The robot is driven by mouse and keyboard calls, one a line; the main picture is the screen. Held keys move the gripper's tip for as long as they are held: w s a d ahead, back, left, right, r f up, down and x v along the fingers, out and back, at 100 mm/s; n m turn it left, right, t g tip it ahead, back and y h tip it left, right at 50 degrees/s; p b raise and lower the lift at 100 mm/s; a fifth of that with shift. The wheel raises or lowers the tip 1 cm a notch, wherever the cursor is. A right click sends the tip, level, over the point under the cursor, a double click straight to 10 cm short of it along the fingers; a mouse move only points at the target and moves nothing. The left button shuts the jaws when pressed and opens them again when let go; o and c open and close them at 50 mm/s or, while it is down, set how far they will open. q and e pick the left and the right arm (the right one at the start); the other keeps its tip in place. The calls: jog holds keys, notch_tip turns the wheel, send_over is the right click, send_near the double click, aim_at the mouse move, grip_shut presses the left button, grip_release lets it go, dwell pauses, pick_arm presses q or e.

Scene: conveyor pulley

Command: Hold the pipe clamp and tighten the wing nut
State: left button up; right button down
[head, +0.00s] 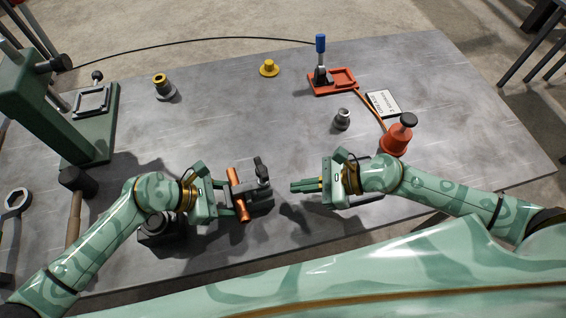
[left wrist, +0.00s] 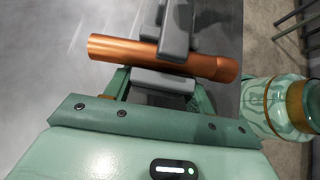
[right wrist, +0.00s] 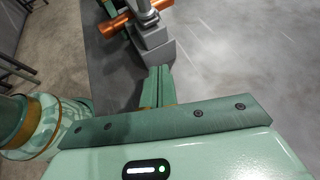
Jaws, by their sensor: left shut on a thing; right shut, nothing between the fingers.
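The dark grey pipe clamp (head: 256,192) sits around a copper pipe (head: 238,195) near the front of the table. A dark wing nut (head: 260,165) stands at the clamp's far side in the head view. My left gripper (head: 231,198) is shut on the clamp from the left. The left wrist view shows the clamp (left wrist: 175,40) and the pipe (left wrist: 125,48) crossing just beyond the fingers. My right gripper (head: 294,186) is shut and empty, right of the clamp and apart from it. The clamp also shows beyond the right fingers (right wrist: 158,72) in the right wrist view (right wrist: 152,38).
A green press (head: 90,135) and a hammer (head: 74,205) are at left. A red-based toggle clamp (head: 332,82), a grey fitting (head: 342,119), a label card (head: 382,103) and a red can (head: 396,139) are at right.

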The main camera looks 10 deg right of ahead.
aim_at(262, 174)
jog(key=w+d+r+n+g+y, duration=0.1)
jog(key=w+d+r+n+g, duration=0.1)
jog(key=d+r+n+g, duration=0.3)
jog(key=w+d+r+g+y, duration=0.1)
jog(key=w+d+r, duration=0.1)
jog(key=d+r, duration=0.35)
jog(key=s+a+f, duration=0.1)
jog(key=s+a, duration=0.1)
jog(key=a, duration=1.3)
jog(key=shift+s, duration=0.15)
